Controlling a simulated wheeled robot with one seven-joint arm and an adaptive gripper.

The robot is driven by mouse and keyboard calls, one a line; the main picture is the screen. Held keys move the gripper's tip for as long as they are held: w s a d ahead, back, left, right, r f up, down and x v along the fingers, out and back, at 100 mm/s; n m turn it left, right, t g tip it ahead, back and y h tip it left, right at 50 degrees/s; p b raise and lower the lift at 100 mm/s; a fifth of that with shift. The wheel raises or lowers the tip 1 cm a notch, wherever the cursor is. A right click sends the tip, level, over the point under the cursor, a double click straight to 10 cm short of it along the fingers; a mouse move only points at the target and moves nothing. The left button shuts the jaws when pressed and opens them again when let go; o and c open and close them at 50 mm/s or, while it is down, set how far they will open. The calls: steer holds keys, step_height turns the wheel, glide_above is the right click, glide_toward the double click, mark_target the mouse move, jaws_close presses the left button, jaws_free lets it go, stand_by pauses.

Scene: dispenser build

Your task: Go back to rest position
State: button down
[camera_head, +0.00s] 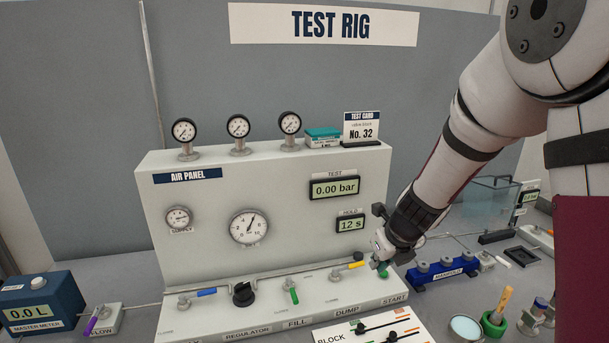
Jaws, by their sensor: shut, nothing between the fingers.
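My gripper (379,262) is shut with nothing in it. It is at the right end of the air panel (290,218), close to the green start button (384,270), which it partly covers. I cannot tell whether they touch. The yellow dump handle (357,264) is just left of it. My arm reaches down from the upper right. The test display (335,188) reads 0.00 bar and the hold display (351,224) reads 12 s.
A blue manifold (442,270) lies right of my gripper. A block card (370,330), a green holder (494,323) and a round dish (466,328) are in front. A clear tank (488,200) stands behind my arm. The blue master meter (38,300) is far left.

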steer(key=s+a+r+n+y, duration=0.2)
steer(key=s+a+r+n, duration=0.2)
steer(key=s+r+n, duration=0.9)
steer(key=s+d+r+n+h, duration=0.1)
steer(key=s+r+n, duration=0.2)
steer(key=s+n, duration=0.5)
steer(key=s+d+r+n+h, duration=0.2)
steer(key=s+n, duration=0.5)
steer(key=n, duration=0.4)
steer(key=shift+s+r, duration=0.35)
steer(key=shift+r, duration=0.2)
steer(key=shift+w, duration=0.1)
